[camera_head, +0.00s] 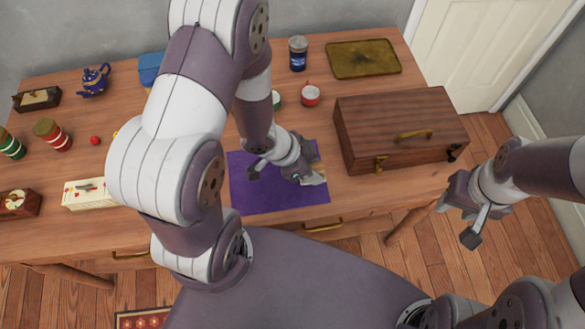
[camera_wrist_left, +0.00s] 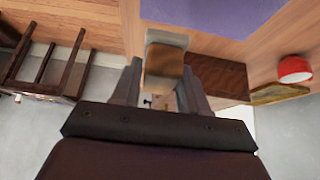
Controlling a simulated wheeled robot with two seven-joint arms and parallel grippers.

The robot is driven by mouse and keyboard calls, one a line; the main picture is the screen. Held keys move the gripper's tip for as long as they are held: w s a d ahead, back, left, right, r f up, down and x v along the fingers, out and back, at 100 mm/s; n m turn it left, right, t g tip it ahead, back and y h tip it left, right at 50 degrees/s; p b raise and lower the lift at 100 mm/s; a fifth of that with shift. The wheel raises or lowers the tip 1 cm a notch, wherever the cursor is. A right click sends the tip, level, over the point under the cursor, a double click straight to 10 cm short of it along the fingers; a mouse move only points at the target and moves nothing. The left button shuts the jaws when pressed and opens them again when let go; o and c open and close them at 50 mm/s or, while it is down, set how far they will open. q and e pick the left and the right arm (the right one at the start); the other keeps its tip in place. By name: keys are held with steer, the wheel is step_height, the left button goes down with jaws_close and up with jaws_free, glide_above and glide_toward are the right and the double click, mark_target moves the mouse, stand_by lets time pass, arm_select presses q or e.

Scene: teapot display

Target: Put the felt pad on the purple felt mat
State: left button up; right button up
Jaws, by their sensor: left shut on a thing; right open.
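The purple felt mat (camera_head: 270,202) lies flat near the table's front edge, partly hidden by my left arm; part of it shows in the left wrist view (camera_wrist_left: 220,14). My left gripper (camera_head: 305,174) is over the mat's right side. It is shut on a small block with a brown face and a pale grey face, seemingly the felt pad (camera_head: 319,169). In the left wrist view, the felt pad (camera_wrist_left: 164,62) sits between the fingers. Its height above the mat is hard to tell. My right gripper (camera_head: 458,220) is open and empty, right of the table.
A wooden chest (camera_head: 392,118) with brass fittings stands just right of the mat. A red cup (camera_head: 310,95), a dark blue can (camera_head: 298,54) and a brass tray (camera_head: 363,58) are behind. A blue teapot (camera_head: 94,80), jars and boxes, including a cream one (camera_head: 88,193), stand on the left.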

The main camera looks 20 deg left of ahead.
arm_select(q)
steer(key=a+f, duration=0.1)
steer(key=a, duration=0.1)
steer(key=w+a+f, duration=0.1)
steer(key=a+f, duration=0.1)
steer(key=w+a+f, duration=0.1)
steer(key=a, duration=0.2)
steer(key=shift+w+a+f, duration=0.1)
steer(key=shift+w+f, duration=0.15)
steer(key=shift+f, duration=0.1)
steer(key=f, duration=0.4)
steer(key=shift+s+a+b, duration=0.1)
steer(key=shift+a+b, duration=0.1)
steer(key=shift+b, duration=0.2)
steer(key=shift+f, duration=0.15)
steer(key=o, duration=1.1)
steer(key=shift+c, duration=0.2)
